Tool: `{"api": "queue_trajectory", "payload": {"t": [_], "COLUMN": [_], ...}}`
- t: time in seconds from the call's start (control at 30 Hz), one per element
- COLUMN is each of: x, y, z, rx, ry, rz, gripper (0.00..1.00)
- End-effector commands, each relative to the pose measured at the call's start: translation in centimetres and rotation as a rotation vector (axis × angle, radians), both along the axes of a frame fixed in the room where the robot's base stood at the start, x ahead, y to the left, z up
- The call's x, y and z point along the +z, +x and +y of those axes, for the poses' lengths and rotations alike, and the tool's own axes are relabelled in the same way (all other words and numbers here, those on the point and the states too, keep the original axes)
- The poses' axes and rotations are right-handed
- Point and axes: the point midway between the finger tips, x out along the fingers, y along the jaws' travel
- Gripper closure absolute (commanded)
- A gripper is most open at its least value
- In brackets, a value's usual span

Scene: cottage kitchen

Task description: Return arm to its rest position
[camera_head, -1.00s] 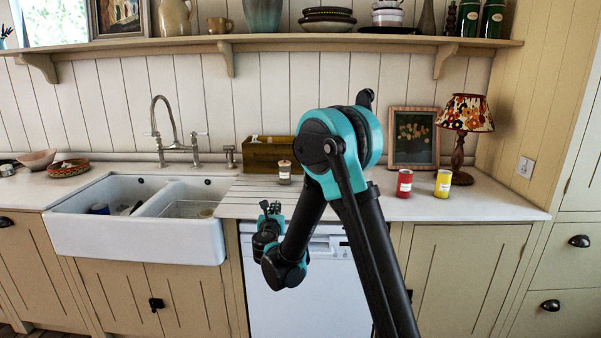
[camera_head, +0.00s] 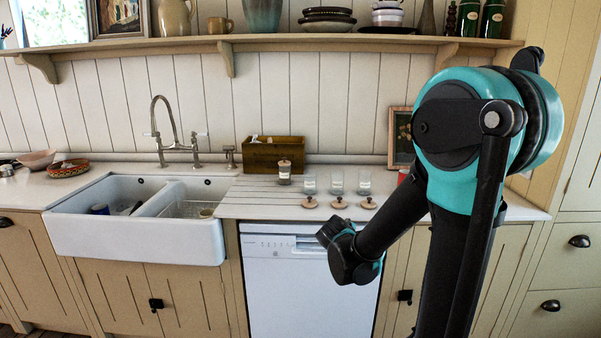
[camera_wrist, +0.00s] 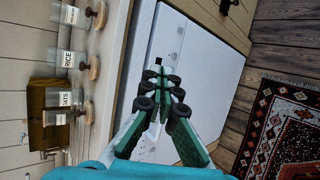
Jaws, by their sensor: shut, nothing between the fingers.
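My gripper (camera_wrist: 162,80) shows in the wrist view with its green fingers and dark pads closed together and nothing between them. It hangs in front of the white dishwasher (camera_wrist: 205,75), clear of the counter. In the head view my wrist is bent in front of the dishwasher (camera_head: 290,275), and the fingertips are hidden behind it. My teal elbow is large at the right and covers part of the counter there.
Three glass jars (camera_head: 337,183) stand on the counter with round wooden lids (camera_head: 340,202) before them. A smaller filled jar (camera_head: 284,172) and a wooden box (camera_head: 273,154) are nearby. The double sink (camera_head: 137,240) is left. A patterned rug (camera_wrist: 275,130) lies on the floor.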

Motion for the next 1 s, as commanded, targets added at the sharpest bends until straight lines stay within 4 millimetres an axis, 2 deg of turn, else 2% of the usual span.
{"api": "queue_trajectory", "payload": {"t": [0.03,0.1,0.2,0.3,0.4,0.5,0.6,0.7,1.0], "x": [-0.8,-2.1,-4.0,-5.8,-7.2,-8.1,-8.6,-8.8,-8.8], "y": [-2.4,-5.6,-10.3,-14.8,-18.6,-21.2,-22.7,-23.4,-23.4], "z": [-1.7,-3.1,-4.2,-4.3,-3.7,-2.9,-2.2,-1.9,-1.9], "rx": [-0.094,-0.229,-0.426,-0.625,-0.799,-0.932,-1.014,-1.052,-1.052], "ry": [0.116,0.281,0.513,0.729,0.909,1.038,1.117,1.153,1.153], "rz": [0.013,0.031,0.055,0.08,0.104,0.125,0.14,0.147,0.147], "gripper": [1.0,1.0,1.0,1.0,1.0,1.0,1.0,1.0,1.0]}}
